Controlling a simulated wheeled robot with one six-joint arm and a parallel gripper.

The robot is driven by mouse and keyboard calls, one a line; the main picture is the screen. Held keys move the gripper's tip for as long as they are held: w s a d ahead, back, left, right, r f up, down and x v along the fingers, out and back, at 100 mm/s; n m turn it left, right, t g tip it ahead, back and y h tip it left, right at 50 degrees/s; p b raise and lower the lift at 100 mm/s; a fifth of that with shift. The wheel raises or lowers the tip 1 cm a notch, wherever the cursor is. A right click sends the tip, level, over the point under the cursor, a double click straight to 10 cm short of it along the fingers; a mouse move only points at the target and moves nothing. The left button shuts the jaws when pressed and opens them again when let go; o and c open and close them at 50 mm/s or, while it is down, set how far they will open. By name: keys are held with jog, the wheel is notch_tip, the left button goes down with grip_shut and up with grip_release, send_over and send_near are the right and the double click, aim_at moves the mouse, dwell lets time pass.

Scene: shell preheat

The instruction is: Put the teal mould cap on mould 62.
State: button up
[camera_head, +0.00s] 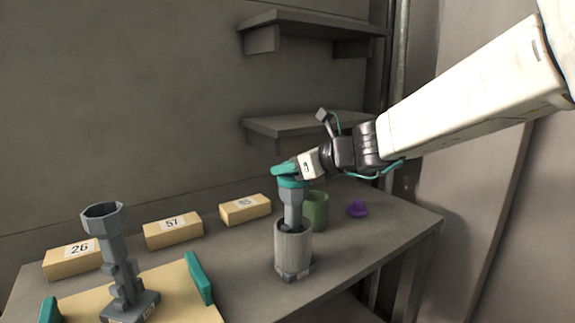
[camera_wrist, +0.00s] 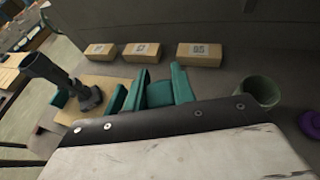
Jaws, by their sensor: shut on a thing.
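My gripper (camera_head: 288,170) is shut on the teal mould cap (camera_head: 292,183); its teal fingers also show in the wrist view (camera_wrist: 158,92). The cap is at the top of a grey mould (camera_head: 292,209) that stands upright inside a pale grey sleeve (camera_head: 293,245). I cannot tell whether the cap is fully seated. A small label at the sleeve's foot is too small to read. Another grey mould (camera_head: 116,265) with a flared, open top stands at the left; its base label is unreadable. It also shows in the wrist view (camera_wrist: 50,72).
The left mould stands on a tan tray (camera_head: 190,306) with teal handles. Boxes labelled 26 (camera_head: 75,259) and 57 (camera_head: 173,231), and a third box (camera_head: 245,209), line the back. A green cup (camera_head: 317,209) and purple piece (camera_head: 357,208) stand right. Shelves (camera_head: 300,125) hang above.

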jog(key=shift+f, duration=0.1)
jog(key=o, duration=0.7)
jog(key=shift+v, duration=5.55)
jog(key=shift+a, duration=0.1)
